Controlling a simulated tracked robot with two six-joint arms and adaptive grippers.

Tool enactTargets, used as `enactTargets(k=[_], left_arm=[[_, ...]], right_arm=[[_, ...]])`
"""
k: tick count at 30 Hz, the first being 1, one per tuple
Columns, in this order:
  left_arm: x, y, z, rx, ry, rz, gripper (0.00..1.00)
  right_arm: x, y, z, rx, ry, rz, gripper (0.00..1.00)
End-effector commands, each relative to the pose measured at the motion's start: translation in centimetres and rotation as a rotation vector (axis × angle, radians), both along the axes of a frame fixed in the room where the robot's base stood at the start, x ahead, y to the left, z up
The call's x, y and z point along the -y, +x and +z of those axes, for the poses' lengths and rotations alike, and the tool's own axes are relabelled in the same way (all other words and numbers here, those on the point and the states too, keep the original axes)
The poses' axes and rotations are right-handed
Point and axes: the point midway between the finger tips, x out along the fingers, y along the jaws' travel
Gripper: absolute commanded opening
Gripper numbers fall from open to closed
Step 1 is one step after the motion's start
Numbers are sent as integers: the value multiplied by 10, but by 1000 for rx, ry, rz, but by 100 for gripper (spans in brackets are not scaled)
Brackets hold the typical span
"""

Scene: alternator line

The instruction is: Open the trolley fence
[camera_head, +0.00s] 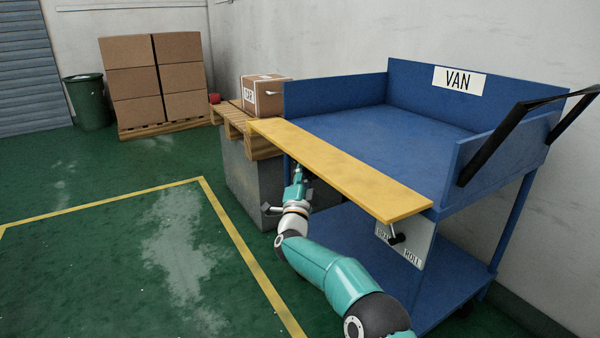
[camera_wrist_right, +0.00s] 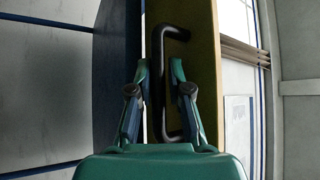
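The blue trolley (camera_head: 469,165) marked VAN stands at the right in the head view. Its fence is a long yellow board (camera_head: 340,170) along the front edge of the upper deck. My right gripper (camera_head: 298,172) is just below the board, near its far half. In the right wrist view the yellow fence (camera_wrist_right: 205,75) carries a black bar handle (camera_wrist_right: 160,90). My right gripper (camera_wrist_right: 160,68) is open there, with its fingers on either side of the handle bar; I cannot tell whether they touch it. The head view hides the handle. My left gripper is not in view.
A BRAKE/ROLL plate (camera_head: 412,246) with a black lever (camera_head: 397,239) is under the board's near end. A wooden pallet (camera_head: 236,117) on a grey block (camera_head: 245,178) holds a carton (camera_head: 268,100) beside the trolley. The green floor at left is clear.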

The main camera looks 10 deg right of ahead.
Motion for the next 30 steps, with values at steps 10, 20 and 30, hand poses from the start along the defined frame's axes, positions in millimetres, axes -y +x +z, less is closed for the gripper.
enactTargets(k=[10,20,30], left_arm=[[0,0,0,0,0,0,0],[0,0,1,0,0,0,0],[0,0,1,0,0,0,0]], right_arm=[[-2,1,1,1,-2,3,39],[-6,-7,-2,0,-2,5,39],[-21,-46,-21,-2,-2,7,39]])
